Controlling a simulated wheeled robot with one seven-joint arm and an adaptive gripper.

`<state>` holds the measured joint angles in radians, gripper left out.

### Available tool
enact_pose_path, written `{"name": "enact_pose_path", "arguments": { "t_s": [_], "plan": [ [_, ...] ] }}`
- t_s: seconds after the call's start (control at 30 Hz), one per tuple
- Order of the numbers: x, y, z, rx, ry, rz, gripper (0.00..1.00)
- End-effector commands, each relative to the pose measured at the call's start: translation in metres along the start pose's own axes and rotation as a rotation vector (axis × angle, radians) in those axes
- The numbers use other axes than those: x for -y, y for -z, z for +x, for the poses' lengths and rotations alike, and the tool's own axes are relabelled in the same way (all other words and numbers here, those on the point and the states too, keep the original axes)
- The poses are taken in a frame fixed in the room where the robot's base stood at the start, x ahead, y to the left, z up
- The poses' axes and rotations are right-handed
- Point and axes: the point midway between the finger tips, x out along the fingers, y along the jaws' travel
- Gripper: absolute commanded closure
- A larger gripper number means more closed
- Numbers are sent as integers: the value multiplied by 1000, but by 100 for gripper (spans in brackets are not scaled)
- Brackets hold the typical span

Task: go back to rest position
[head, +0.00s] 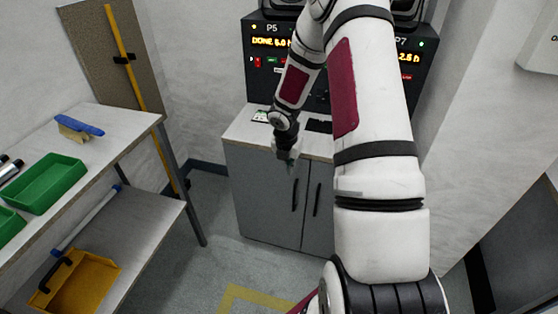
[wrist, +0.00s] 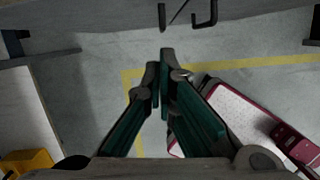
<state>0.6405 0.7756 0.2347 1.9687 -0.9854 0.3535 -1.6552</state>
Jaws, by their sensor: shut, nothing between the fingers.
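My gripper (head: 287,160) hangs at the end of my raised arm, in front of the grey cabinet (head: 262,197) in the head view. In the wrist view my gripper (wrist: 160,66) points down over the floor, its dark green fingers together at the tips with nothing between them. My own white and maroon base shows at the lower right of the wrist view. My arm hides part of the cabinet and the machines on it.
Dark machines with lit displays (head: 268,42) stand on the cabinet. At left, a table (head: 100,150) holds green trays (head: 48,184) and a blue-handled brush (head: 80,127); a yellow dustpan (head: 78,284) is on its lower shelf. Grey floor (head: 205,262) between table and cabinet is clear.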

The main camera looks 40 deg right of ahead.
Motion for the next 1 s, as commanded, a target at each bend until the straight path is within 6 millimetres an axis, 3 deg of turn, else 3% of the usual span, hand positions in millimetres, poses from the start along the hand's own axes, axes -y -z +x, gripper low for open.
{"name": "enact_pose_path", "arguments": {
  "t_s": [0.27, 0.37, 0.47, 0.67, 1.0],
  "plan": [
    [0, 0, -2, 0, 0, -1, 100],
    [-2, -2, -15, 14, 2, 31, 100],
    [-4, -4, -47, 44, 11, 126, 100],
    [-5, 4, -136, 118, 10, 435, 100],
    [13, 58, -268, 155, -69, 999, 100]
  ]
}}
